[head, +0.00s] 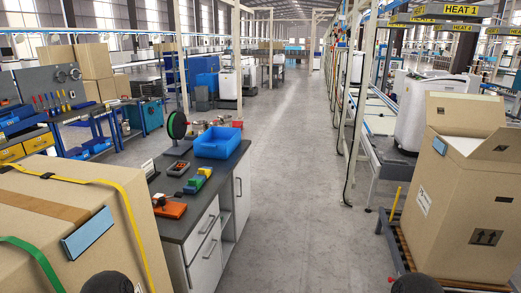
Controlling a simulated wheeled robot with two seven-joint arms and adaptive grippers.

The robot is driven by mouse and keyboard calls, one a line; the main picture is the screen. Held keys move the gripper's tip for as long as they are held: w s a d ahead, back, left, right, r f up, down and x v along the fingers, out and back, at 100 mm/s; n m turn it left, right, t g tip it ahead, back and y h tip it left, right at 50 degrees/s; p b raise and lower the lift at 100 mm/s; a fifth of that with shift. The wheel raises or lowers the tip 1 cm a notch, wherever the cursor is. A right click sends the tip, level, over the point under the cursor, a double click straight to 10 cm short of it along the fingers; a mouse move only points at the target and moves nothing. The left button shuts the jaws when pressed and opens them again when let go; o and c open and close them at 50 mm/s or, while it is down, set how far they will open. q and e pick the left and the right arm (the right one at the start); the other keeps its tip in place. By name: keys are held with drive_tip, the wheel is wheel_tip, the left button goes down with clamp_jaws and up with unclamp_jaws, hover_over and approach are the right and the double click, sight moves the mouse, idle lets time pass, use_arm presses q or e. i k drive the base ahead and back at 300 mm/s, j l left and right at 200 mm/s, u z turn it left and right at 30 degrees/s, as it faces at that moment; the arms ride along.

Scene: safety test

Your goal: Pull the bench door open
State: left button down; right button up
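The bench (190,225) stands left of centre, with a dark top and white fronts facing the aisle on its right. Two stacked drawer-like fronts with dark bar handles (207,222) are on its near part. A white door panel (241,185) with an upright dark handle is at its far end and looks shut. An open gap with a shelf shows between them. Neither of my grippers is in view. Only dark rounded parts, likely of my arms, show at the bottom edge, apart from the bench.
A blue bin (217,143), a black reel (177,126) and small coloured items lie on the bench top. A large strapped carton (90,215) fills the near left. An open carton (460,195) stands on a pallet at right. The grey aisle floor (300,190) is clear.

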sight(241, 174)
drive_tip(key=i+z, duration=0.25)
drive_tip(key=i, duration=1.7)
drive_tip(key=i+l+u, duration=0.1)
drive_tip(key=i+u, duration=0.2)
drive_tip(key=i, duration=0.3)
drive_tip(key=i+l+u, duration=0.25)
drive_tip(key=i, duration=0.3)
drive_tip(key=i+l+u, duration=0.3)
drive_tip(key=i, duration=0.25)
drive_tip(key=i+l+u, duration=0.25)
drive_tip(key=i+l, duration=0.15)
drive_tip(key=i, duration=0.1)
